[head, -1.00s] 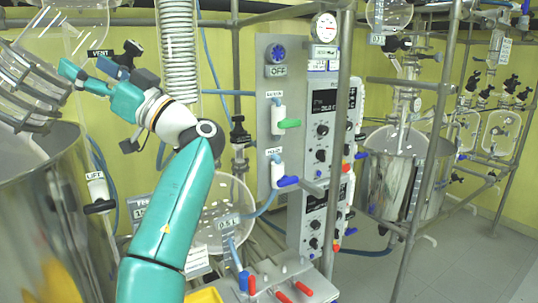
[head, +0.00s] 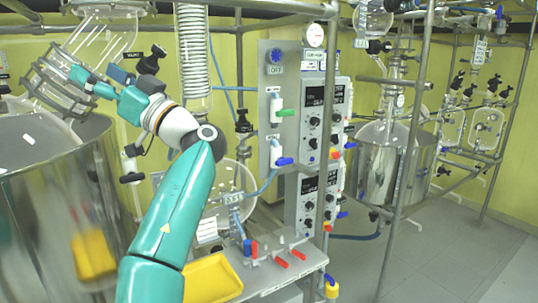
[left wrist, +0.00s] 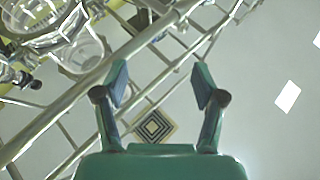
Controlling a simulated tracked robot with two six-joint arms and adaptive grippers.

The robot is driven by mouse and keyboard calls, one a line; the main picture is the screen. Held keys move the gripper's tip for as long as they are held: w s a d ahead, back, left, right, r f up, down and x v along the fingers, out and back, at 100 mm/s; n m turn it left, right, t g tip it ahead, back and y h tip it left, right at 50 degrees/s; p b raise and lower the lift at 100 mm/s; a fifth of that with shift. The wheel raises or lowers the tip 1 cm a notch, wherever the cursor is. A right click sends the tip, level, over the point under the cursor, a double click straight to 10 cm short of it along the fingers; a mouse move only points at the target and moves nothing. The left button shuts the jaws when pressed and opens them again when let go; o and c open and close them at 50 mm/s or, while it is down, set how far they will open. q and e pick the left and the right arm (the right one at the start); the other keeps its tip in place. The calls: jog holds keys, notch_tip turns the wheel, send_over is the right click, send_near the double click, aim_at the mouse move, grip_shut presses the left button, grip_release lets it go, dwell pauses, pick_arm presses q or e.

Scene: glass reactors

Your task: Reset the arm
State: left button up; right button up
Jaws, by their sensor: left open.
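My left arm rises from the bottom of the head view, with its gripper (head: 92,80) raised at the upper left. The gripper appears in front of the glass vessel (head: 60,95) at the upper left; I cannot tell whether they touch. In the left wrist view the gripper (left wrist: 159,80) is open, its two fingers apart with nothing between them. Metal pipes and glassware show behind the fingers there. My right gripper is in neither view.
A large steel vessel (head: 50,190) stands at the left. A control panel (head: 318,130) with valves and displays stands in the middle. A yellow tray (head: 213,280) is at the bottom. Another steel vessel (head: 385,170) and metal poles are at the right. Grey floor (head: 440,265) shows clear there.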

pick_arm(q)
jog(key=w+d+f+m+t+h, duration=0.2)
jog(key=w+f+m+t+h, duration=0.25)
jog(key=w+f+m, duration=0.4)
jog(key=w+d+f+m+t+h, duration=0.2)
jog(key=w+f+m+t+h, duration=0.3)
jog(key=w+f, duration=0.6)
jog(key=d+f+m+g+h, duration=0.3)
jog(key=f+h, duration=0.2)
jog(key=f, duration=1.2)
jog(key=d+f+m+g+h, duration=0.25)
jog(key=f+m+h, duration=0.2)
jog(key=f, duration=1.25)
jog(key=s+d+f+n+g+h, duration=0.1)
jog(key=s+d+f+g+h, duration=0.2)
jog(key=s+f, duration=0.7)
jog(key=s+d+f+g+h, duration=0.3)
jog(key=s+d+f, duration=0.1)
jog(key=s+f, duration=0.6)
jog(key=s+f+n+g+h, duration=0.1)
jog(key=s+f+n, duration=0.2)
jog(key=s, duration=1.1)
jog(key=s+f+n+g+h, duration=0.1)
jog(key=s+f+n, duration=0.3)
jog(key=s, duration=1)
jog(key=shift+f+g, duration=0.3)
jog(key=shift+g, duration=0.3)
